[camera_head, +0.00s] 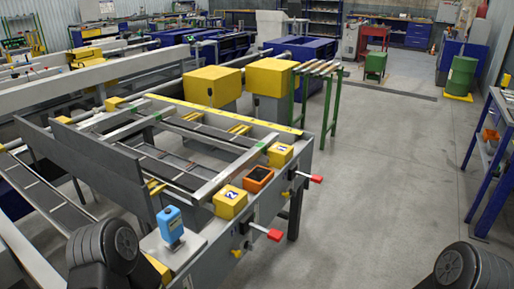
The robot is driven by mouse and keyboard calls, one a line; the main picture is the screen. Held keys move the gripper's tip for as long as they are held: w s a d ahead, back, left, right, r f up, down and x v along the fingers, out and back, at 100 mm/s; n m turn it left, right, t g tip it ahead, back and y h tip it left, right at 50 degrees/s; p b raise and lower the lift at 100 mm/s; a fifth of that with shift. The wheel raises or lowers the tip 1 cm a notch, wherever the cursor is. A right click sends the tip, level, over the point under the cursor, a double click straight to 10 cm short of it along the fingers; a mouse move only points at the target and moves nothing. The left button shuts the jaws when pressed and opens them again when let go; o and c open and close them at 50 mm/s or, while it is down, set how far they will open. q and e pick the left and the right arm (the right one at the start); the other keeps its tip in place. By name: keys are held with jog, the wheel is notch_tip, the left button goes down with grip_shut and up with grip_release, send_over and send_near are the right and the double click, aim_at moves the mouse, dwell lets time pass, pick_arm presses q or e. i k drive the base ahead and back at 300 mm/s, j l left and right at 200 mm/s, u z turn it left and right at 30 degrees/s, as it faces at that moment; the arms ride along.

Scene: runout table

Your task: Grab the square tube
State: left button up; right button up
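The runout table (273,205) stands in front of me, a grey frame with a yellow strip along its far side. A long straight grey bar (235,168) lies along its right part and looks like a square tube, but I cannot tell it surely from the frame's own rails. Black rounded parts of my two arms show at the bottom left and bottom right corners. Neither of my grippers is in view, and nothing of mine is seen touching the bar.
Yellow boxes (229,204), an orange box (258,179), red-tipped levers (274,235) and a blue device (170,224) stand along the table's near right edge. A green-legged roller stand (333,112) is behind. The floor (390,170) on the right is clear, up to a blue workbench (485,165).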

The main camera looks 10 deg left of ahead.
aim_at(206, 193)
jog(key=i+l+u, duration=0.1)
jog(key=i+l, duration=0.75)
jog(key=l, duration=0.15)
jog(key=i+l+u, duration=0.15)
jog(key=i+l, duration=0.65)
jog(key=l, duration=0.25)
jog(key=i+j+u, duration=0.05)
